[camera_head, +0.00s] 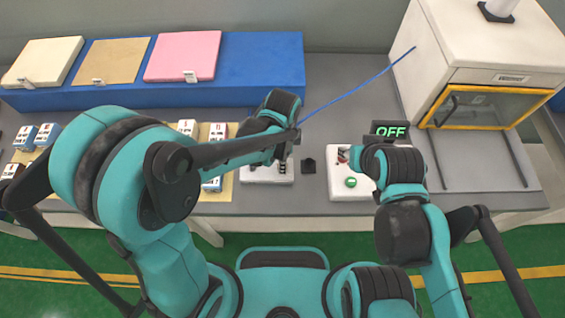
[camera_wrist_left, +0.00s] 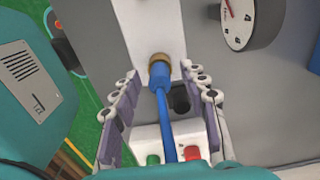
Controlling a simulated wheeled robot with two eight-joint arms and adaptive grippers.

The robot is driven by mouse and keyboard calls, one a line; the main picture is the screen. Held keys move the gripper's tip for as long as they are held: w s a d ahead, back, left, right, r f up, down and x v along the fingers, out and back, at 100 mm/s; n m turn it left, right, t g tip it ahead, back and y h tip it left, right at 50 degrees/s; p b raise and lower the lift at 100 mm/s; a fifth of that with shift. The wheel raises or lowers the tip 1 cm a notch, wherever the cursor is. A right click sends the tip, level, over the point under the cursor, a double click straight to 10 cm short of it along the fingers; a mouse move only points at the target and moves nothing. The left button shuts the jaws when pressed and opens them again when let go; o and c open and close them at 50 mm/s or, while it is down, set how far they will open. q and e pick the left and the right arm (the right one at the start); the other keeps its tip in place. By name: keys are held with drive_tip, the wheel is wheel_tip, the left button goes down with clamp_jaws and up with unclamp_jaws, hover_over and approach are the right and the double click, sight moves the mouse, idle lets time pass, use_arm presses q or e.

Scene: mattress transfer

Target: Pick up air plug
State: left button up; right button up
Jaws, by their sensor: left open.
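The air plug (camera_wrist_left: 160,70) shows in the left wrist view as a blue fitting with a brass-coloured end, against a white plate. Its blue hose (camera_wrist_left: 166,120) runs down between my fingers. My left gripper (camera_wrist_left: 163,85) is open, with one finger on each side of the plug, apart from it. In the head view the blue hose (camera_head: 355,83) slants up right from behind my left arm, and the plug itself is hidden. My left gripper (camera_head: 283,165) there is mostly hidden by its wrist. My right gripper (camera_head: 343,156) is partly hidden beside a white control box (camera_head: 340,188).
A white machine (camera_head: 480,40) with a yellow-framed door stands at the right. A blue block (camera_head: 260,65) carrying coloured mattress samples (camera_head: 185,55) is at the back left. A small black block (camera_head: 308,165) sits between the grippers. A dial (camera_wrist_left: 238,20) shows in the wrist view.

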use_arm(q)
clamp_jaws()
idle(0.3)
